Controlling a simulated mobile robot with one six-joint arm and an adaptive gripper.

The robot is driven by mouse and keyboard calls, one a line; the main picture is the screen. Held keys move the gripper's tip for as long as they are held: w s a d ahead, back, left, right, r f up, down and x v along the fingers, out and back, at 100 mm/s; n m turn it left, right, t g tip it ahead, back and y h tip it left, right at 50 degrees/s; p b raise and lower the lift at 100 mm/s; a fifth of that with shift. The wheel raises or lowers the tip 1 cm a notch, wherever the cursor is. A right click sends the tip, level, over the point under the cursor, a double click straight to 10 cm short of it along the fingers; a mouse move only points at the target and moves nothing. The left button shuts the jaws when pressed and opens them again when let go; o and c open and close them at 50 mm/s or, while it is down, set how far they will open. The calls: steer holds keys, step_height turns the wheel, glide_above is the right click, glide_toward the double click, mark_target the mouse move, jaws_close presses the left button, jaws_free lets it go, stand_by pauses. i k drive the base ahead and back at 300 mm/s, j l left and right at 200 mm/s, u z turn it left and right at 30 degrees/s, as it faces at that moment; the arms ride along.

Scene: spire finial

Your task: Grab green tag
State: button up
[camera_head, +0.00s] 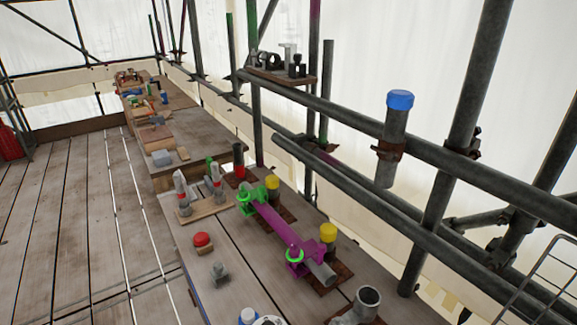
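No green piece can be told for certain as a tag. A bright green clamp-like piece (246,199) sits around the left end of a magenta bar on the near bench. A green ring (295,255) sits at the bar's other end, on a magenta fitting. A small darker green piece (210,164) stands farther back on the bench, partly hidden. My gripper is not in view.
The magenta bar (278,224) lies by two yellow-capped posts (328,233) on the near bench (230,265). A red button (202,239) and a grey pipe elbow (361,305) are nearby. Scaffold rails (360,195) run along the right. The plank floor (75,210) at left is clear.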

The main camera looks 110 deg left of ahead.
mark_target(209, 160)
steer(key=u, duration=3.95)
steer(key=i+j+z, duration=0.35)
steer(key=i+j, duration=1.4)
steer(key=i+j+z, duration=0.3)
steer(key=i+j, duration=1.25)
